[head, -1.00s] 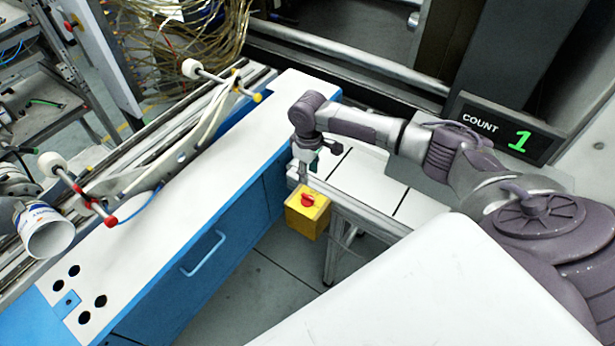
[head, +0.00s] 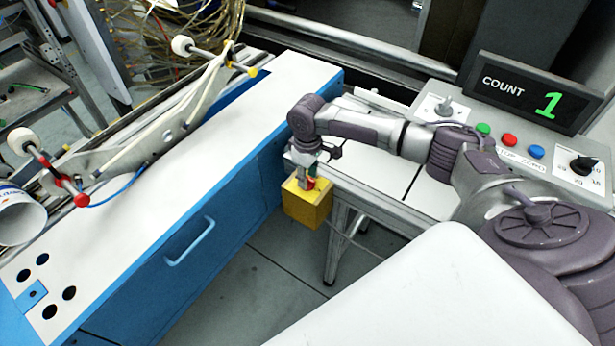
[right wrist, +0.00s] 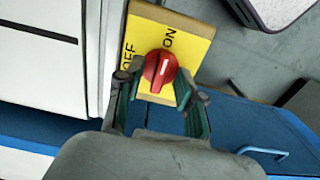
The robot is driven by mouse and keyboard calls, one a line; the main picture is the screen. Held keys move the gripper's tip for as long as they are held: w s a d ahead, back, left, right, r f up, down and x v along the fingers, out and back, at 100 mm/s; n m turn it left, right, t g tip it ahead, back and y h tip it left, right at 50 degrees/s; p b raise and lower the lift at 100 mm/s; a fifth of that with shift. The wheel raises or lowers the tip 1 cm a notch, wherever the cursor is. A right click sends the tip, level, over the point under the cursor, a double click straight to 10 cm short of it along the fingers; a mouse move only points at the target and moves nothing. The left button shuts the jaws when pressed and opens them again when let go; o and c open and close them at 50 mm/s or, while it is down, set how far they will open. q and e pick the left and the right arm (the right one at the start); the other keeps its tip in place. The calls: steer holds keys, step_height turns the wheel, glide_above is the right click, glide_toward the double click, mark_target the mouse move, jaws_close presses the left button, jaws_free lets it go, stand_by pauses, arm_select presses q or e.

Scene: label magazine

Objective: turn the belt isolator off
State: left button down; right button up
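The belt isolator is a yellow box (head: 307,207) with a red rotary knob (right wrist: 160,70). It sits at the end of the metal frame, near the blue cabinet. In the right wrist view its yellow face (right wrist: 195,45) reads OFF at the left and ON at the top. The white mark on the knob points up, towards ON. My right gripper (head: 307,180) is at the knob, which it partly hides in the head view. In the right wrist view its fingers (right wrist: 160,82) are apart, one on each side of the knob; contact is not clear. My left gripper is not in view.
The blue cabinet (head: 190,215) with a white top stands left of the isolator. A control panel (head: 560,137) with coloured buttons and a COUNT display (head: 525,92) showing 1 is at the right. A white bench top (head: 385,180) lies behind my right gripper.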

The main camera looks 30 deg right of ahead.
jaws_close()
